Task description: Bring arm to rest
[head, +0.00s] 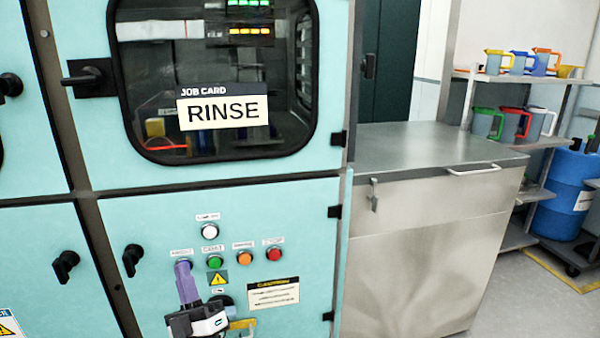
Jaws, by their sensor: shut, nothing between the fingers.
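My gripper (183,268) shows in the head view, low in front of the teal cabinet's button panel (150,220). Its purple fingers are shut, hold nothing and point up. Their tips overlap the spot under the leftmost button label; I cannot tell whether they touch the panel. The black and white gripper body (200,321) is at the bottom of the picture. The fingers hide whatever is under that label.
White (209,231), green (214,262), orange (245,258) and red (274,255) buttons are close by. A window above bears a RINSE card (223,109). A steel cabinet (430,245) stands right, then a jug shelf (520,75) and blue drum (565,195). Floor (530,290) shows lower right.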

